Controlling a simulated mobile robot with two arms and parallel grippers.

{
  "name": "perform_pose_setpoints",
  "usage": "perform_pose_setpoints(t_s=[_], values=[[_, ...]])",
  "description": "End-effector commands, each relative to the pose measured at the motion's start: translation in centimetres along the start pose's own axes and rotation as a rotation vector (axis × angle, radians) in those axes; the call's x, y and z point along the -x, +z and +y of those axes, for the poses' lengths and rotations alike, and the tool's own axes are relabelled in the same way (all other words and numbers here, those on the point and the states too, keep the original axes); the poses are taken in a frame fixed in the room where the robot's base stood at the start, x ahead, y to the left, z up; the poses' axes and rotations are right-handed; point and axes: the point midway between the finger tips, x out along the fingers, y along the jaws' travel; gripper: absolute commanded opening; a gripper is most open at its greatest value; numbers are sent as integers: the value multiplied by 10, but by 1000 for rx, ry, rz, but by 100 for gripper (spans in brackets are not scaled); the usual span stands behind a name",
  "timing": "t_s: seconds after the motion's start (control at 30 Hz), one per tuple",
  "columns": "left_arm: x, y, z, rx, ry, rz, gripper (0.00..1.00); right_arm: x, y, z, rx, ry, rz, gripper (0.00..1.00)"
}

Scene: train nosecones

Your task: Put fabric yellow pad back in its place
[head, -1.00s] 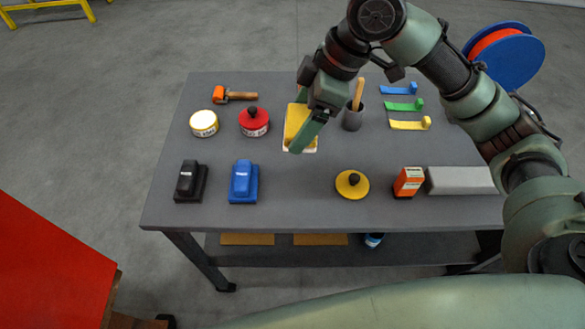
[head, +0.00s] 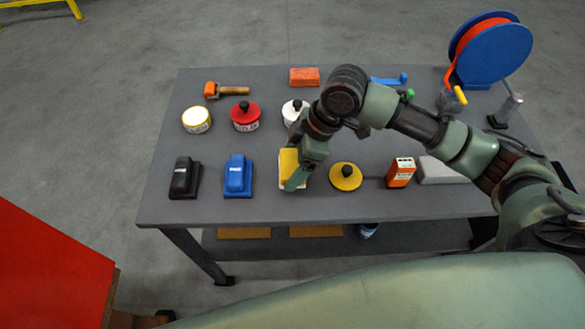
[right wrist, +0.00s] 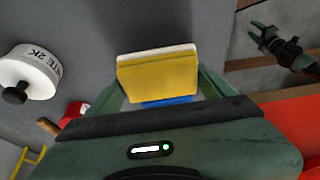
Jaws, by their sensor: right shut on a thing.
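The yellow fabric pad (head: 289,161) has a white edge or backing. My right gripper (head: 296,183) is shut on it in the near row of the table, between the blue block tool (head: 238,176) and the round yellow pad with a black knob (head: 345,177). In the right wrist view the fabric pad (right wrist: 158,76) lies between both fingers. I cannot tell whether it touches the tabletop. My left gripper (right wrist: 262,32) shows small in the right wrist view, with its fingers apart and empty; it is outside the head view.
On the grey table (head: 225,211) stand a black block tool (head: 185,178), a red knobbed tin (head: 245,116), a white knobbed one (head: 294,110) and an orange-white box (head: 400,172). A blue reel (head: 495,55) is at the back right. The near-left tabletop edge is clear.

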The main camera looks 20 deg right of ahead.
Motion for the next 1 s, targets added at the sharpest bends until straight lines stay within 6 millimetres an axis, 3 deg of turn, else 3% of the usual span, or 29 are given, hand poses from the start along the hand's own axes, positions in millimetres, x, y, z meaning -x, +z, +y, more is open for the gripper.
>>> perform_pose_setpoints(t_s=[0.2, 0.57, 0.6, 0.63, 1.0], values=[[3, 2, 0, 0, 0, -4, 46, -29, 13, -1, -3, -3, -2, 45], [3, 5, 1, 0, 1, -8, 46, -33, 14, -1, -1, -1, -1, 45], [3, 5, 1, 0, 1, -8, 46, -33, 14, 0, -1, -1, -1, 94], [3, 5, 1, 0, 1, -8, 46, -33, 14, 0, -1, -1, -1, 100], [2, 6, 1, 0, 1, -9, 46, -23, 13, 0, -1, 1, 0, 100]])
